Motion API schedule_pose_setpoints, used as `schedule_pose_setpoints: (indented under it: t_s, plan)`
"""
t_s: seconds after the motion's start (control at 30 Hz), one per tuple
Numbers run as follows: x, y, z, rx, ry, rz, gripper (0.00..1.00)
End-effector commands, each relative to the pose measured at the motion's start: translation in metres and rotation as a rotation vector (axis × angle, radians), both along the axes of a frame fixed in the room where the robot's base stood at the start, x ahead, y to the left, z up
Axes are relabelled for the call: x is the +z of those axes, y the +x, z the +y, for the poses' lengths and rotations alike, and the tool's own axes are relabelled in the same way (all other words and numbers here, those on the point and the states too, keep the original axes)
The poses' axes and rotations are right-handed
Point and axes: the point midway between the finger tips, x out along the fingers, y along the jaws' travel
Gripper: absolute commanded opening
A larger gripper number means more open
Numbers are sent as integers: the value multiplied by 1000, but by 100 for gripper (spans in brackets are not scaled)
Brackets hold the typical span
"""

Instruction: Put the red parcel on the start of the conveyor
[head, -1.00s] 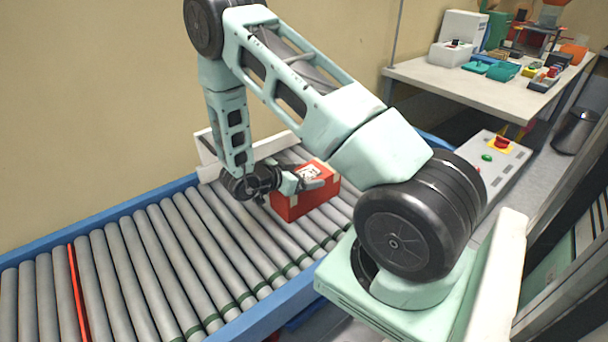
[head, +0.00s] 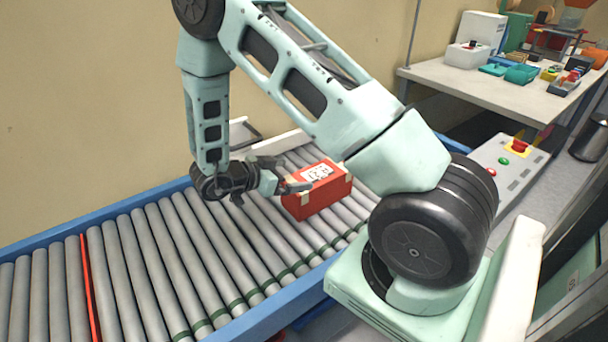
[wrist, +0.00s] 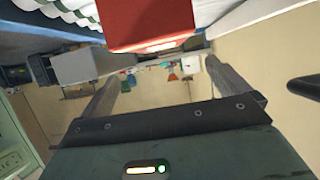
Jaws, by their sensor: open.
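The red parcel (head: 322,196), a box with a white label on top, sits on the rollers of the conveyor (head: 190,235) near its right end in the head view. My gripper (head: 288,178) is open just left of the parcel, its fingers pointing toward it. In the wrist view the parcel (wrist: 150,22) is beyond the fingertips and not between the two fingers (wrist: 160,80). A small gap seems to separate the fingers from the box.
A red stripe (head: 90,285) crosses the conveyor at the left. Blue rails (head: 262,310) edge it. A control panel (head: 508,165) with buttons stands at right. A table (head: 490,95) with several items is behind. The rollers left of my gripper are clear.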

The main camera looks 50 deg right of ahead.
Motion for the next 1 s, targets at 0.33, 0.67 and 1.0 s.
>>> schedule_pose_setpoints:
  t_s: [0.33, 0.67, 1.0]
  plan:
    - [10, 8, 23, 13, 9, -9, 100]
    - [46, 109, 159, 751, 490, -230, 100]
    - [128, -25, 376, 1830, 981, 257, 100]
